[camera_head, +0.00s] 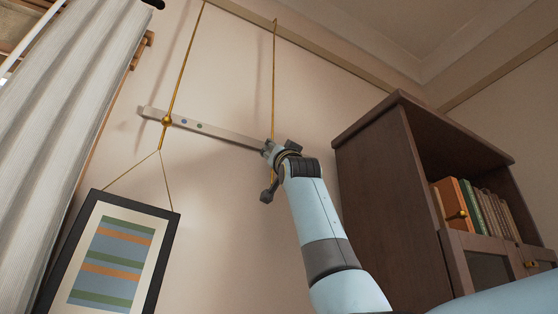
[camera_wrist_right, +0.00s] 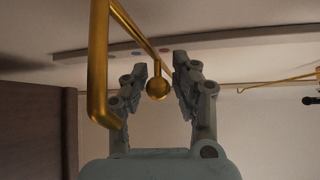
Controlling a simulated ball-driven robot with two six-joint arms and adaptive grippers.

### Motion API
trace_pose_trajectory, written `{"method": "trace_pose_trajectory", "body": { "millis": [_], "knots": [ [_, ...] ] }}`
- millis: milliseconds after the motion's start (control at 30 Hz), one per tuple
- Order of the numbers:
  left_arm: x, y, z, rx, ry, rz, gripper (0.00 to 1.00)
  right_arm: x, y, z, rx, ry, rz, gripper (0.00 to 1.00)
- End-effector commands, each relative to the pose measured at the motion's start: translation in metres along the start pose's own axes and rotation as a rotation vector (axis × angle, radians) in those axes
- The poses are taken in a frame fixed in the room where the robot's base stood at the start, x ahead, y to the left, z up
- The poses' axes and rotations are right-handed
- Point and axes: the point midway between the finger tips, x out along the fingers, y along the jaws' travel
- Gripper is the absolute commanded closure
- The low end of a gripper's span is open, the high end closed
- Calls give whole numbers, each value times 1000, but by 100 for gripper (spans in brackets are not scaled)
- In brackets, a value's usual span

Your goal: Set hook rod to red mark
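Two brass hook rods hang against the wall. The left rod (camera_head: 181,72) has a brass knob at the pale horizontal strip (camera_head: 228,135), and the framed picture hangs from it by a cord. My right gripper (camera_head: 269,150) is at the right rod (camera_head: 274,80), by the strip's right end. In the right wrist view, its fingers (camera_wrist_right: 159,75) are spread on either side of a brass ball (camera_wrist_right: 158,89); contact is unclear. A bent brass rod (camera_wrist_right: 98,60) shows closer. The strip has blue and green dots, and a faint reddish mark (camera_wrist_right: 165,50) shows in the wrist view. My left gripper is not visible.
The picture frame (camera_head: 160,252) hangs below the left rod. A curtain (camera_head: 55,120) is at the left. A dark wooden cabinet (camera_head: 375,190) with books stands to the right of my right arm.

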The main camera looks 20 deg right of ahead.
Motion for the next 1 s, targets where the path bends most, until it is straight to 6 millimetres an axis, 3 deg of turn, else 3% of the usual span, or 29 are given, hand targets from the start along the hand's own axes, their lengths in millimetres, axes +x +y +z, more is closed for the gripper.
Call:
{"method": "trace_pose_trajectory", "body": {
  "millis": [100,267,467,1000],
  "knots": [
    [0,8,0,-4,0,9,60,0,0,-2,1,4,-1,56],
    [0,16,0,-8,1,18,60,0,0,-3,0,6,-1,56],
    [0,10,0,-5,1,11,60,-6,0,-3,0,7,-1,56],
    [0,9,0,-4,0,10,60,-108,-1,-1,1,5,-2,56]
  ]
}}
